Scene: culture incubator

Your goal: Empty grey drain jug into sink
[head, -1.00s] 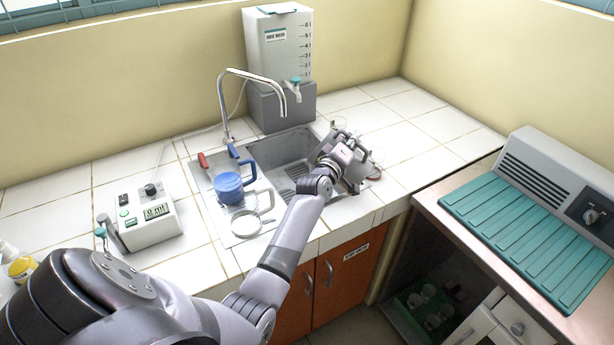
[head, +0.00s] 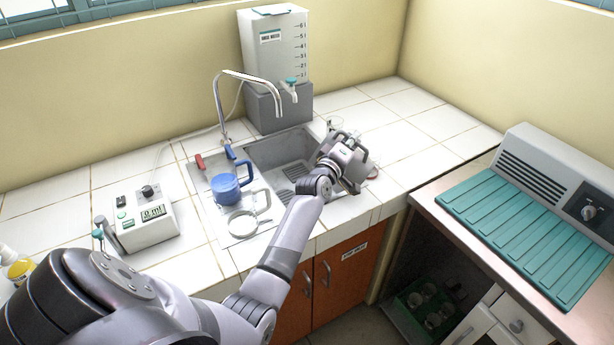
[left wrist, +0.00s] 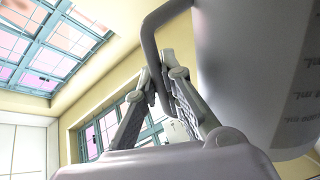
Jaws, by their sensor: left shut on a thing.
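My left gripper (head: 343,150) is shut on the handle of the grey drain jug (head: 357,173) at the right end of the sink (head: 272,152). The gripper hides much of the jug in the head view. In the left wrist view the grey jug (left wrist: 255,60) fills the upper right, with measuring marks on its wall. Its handle (left wrist: 150,40) runs down between the fingers of the left gripper (left wrist: 158,85). The jug's mouth and any liquid inside cannot be made out. My right gripper is not in view.
A tall tap (head: 252,78) arches over the sink. A blue jug (head: 226,188) and a pale jug (head: 243,223) stand on the drainboard left of the basin. A water tank (head: 275,50) stands behind, and a display device (head: 146,218) is at left. Tiles at right are mostly free.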

